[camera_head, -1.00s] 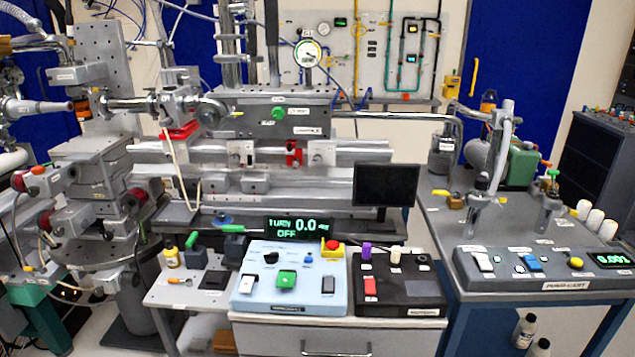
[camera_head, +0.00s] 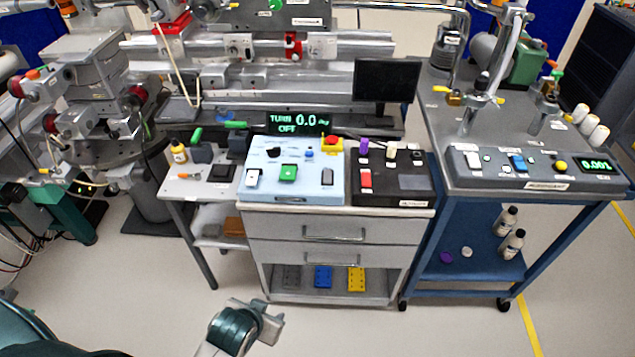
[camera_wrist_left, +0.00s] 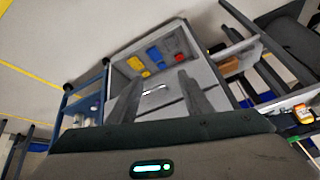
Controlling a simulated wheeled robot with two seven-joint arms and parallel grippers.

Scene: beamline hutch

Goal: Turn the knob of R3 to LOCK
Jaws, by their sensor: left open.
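I cannot read a label R3 on anything, so I cannot tell which knob it is. The light-blue panel (camera_head: 301,196) on the drawer cabinet has a black knob (camera_head: 273,153). The dark panel (camera_head: 398,194) beside it has purple (camera_head: 364,146), ivory (camera_head: 391,153) and black (camera_head: 416,154) knob-like controls. A green knob (camera_head: 277,4) shows at the top edge on the rail apparatus. My left gripper (camera_head: 268,312) is low in front of the cabinet, apart from the panels. In the left wrist view its fingers (camera_wrist_left: 158,80) are spread and empty. My right gripper is not visible.
The drawer cabinet (camera_head: 333,228) has two handles and an open lower shelf with coloured blocks. A small side table (camera_head: 190,188) stands left, and a blue cart (camera_head: 470,215) with a grey control box (camera_head: 545,185) stands right. The floor in front is clear.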

